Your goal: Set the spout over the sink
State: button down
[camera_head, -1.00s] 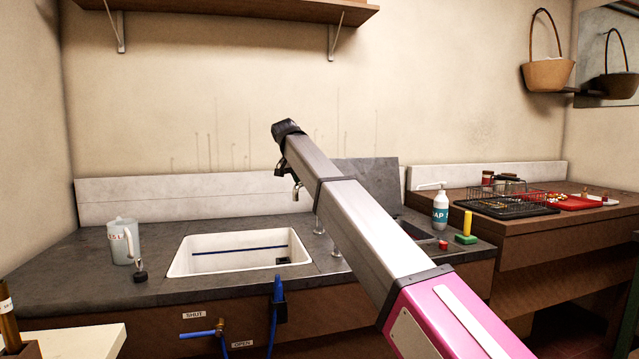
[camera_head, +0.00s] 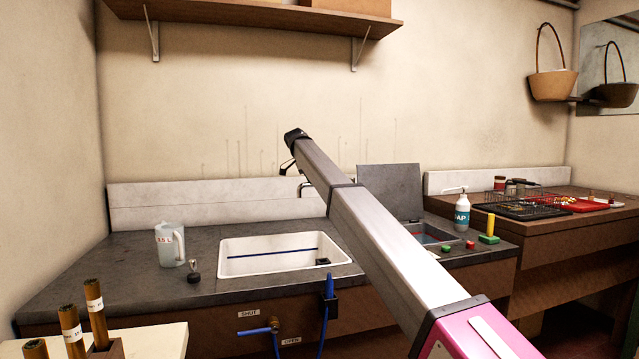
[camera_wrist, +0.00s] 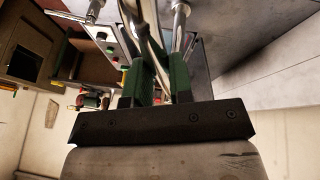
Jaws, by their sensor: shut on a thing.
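The chrome spout (camera_head: 304,186) shows in the head view only as a short curved end beside my arm, above the back of the white sink (camera_head: 232,265). My forearm hides the rest of it. In the wrist view a chrome pipe (camera_wrist: 154,40) runs between the green fingers of my gripper (camera_wrist: 156,82), which is shut on it. In the head view my gripper is mostly hidden behind the arm. The spout end lines up with a spot right of the sink's middle; its exact depth over the basin I cannot tell.
A measuring jug (camera_head: 169,245) and a dark stopper (camera_head: 194,271) stand left of the sink. A blue hose (camera_head: 329,290) hangs in front.

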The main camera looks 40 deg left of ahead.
jog(key=shift+w+a+m, duration=0.2)
jog(key=shift+a+m, duration=0.1)
jog(key=shift+a, duration=0.05)
jog(key=c, duration=1)
grip_release()
